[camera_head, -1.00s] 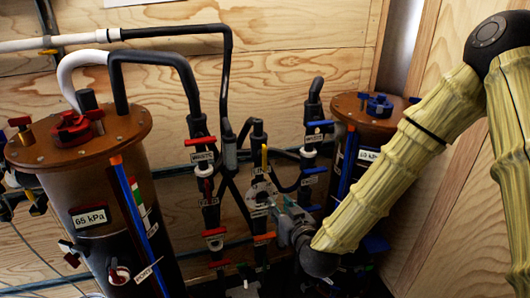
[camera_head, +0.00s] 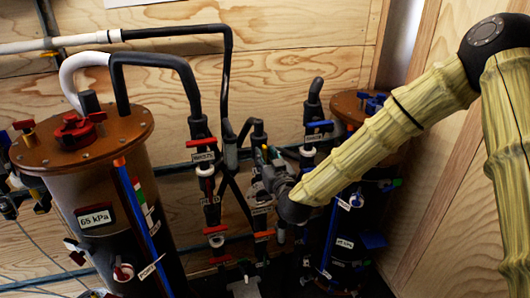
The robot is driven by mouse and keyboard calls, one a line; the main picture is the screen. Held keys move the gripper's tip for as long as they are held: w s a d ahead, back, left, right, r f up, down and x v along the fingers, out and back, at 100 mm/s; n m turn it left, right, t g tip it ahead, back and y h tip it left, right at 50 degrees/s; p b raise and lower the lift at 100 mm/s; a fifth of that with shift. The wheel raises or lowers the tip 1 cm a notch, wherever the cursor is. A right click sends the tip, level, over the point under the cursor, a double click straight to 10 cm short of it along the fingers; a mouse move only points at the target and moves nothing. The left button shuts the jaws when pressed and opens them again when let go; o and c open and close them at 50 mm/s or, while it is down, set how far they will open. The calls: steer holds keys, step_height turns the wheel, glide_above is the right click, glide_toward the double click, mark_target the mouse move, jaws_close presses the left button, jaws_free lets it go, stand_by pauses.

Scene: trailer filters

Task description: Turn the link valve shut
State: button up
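The link valve, with a yellow lever in the earlier view, sits on the middle black pipe (camera_head: 258,131) between the two tanks. In the head view it is now mostly hidden behind my gripper (camera_head: 265,158). My gripper is at the valve's height and points left and toward the back wall. Its fingertips overlap the valve area in the picture. I cannot tell whether they touch or grip the lever, or how the lever is turned. The finger opening is too small and dark to judge.
A left tank (camera_head: 82,145) with a red-knobbed copper lid reads 65 kPa. A right tank (camera_head: 351,107) stands partly behind my arm. A red-handled valve (camera_head: 201,142) is on the left pipe and a blue-handled valve (camera_head: 319,124) on the right pipe, both close to my gripper.

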steer(key=shift+w+a, duration=0.25)
steer(key=shift+w, duration=0.45)
jaws_close()
steer(key=shift+f+m+b, duration=0.1)
steer(key=shift+m+b, duration=0.25)
steer(key=shift+m, duration=0.05)
steer(key=m+b, duration=0.4)
steer(key=m, duration=0.1)
steer(key=d+f+m+b, duration=0.1)
steer(key=m+b, duration=0.4)
steer(key=m, duration=0.1)
steer(key=m+b, duration=0.5)
steer(key=m, duration=0.1)
steer(key=shift+w+d+f, duration=0.15)
steer(key=shift+w, duration=0.05)
